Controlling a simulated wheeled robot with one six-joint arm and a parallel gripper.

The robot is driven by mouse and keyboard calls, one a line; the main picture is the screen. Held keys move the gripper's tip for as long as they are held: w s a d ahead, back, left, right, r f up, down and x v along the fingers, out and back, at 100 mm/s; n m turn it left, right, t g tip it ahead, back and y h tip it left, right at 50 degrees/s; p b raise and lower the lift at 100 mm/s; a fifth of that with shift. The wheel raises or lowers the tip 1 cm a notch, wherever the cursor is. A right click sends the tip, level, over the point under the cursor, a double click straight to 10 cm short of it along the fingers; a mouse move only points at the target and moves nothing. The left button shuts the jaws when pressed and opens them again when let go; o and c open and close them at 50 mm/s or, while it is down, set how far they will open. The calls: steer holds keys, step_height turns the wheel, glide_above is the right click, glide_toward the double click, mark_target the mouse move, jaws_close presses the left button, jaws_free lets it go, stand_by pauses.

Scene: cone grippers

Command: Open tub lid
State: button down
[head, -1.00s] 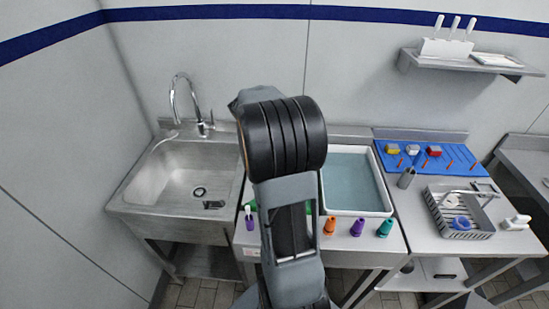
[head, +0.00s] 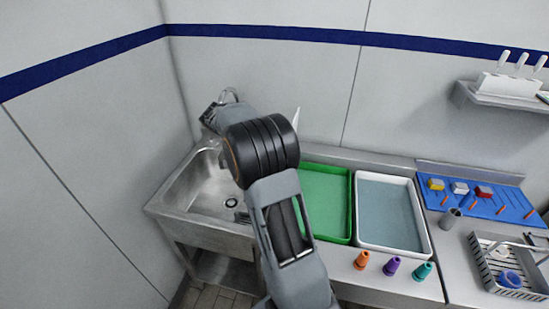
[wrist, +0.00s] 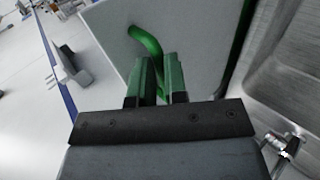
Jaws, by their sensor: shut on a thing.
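In the wrist view my gripper (wrist: 160,64) is shut on the green handle (wrist: 147,42) of a pale flat lid (wrist: 195,30). Its green fingers are close together at the handle. The lid looks steeply tilted beside the metal sink. In the head view only a pale pointed edge of the lid (head: 296,118) shows behind my arm. The green tub (head: 349,215) stands uncovered on the counter, its green inside in sight. My arm hides its left side. My fingers are hidden in the head view.
A white tub of water (head: 362,245) stands right of the green tub. Orange (head: 361,260), purple (head: 391,267) and teal (head: 422,271) cones stand along the front edge. The steel sink (head: 175,197) is at left, a dish rack (head: 488,280) at right.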

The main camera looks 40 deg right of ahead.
steer(key=shift+w+a+f, duration=0.2)
steer(key=shift+a+f, duration=0.1)
steer(key=shift+f, duration=0.15)
steer(key=shift+w+a+f, duration=0.2)
steer(key=shift+a+f, duration=0.1)
steer(key=shift+f, duration=0.15)
steer(key=c, duration=1.2)
jaws_free()
steer(key=shift+w+d, duration=0.1)
steer(key=shift+d, duration=0.05)
steer(key=shift+o, duration=0.2)
steer(key=shift+r, duration=0.15)
steer(key=p+v, duration=0.3)
steer(key=v, duration=0.9)
steer(key=shift+d, duration=0.25)
steer(key=shift+w, duration=0.2)
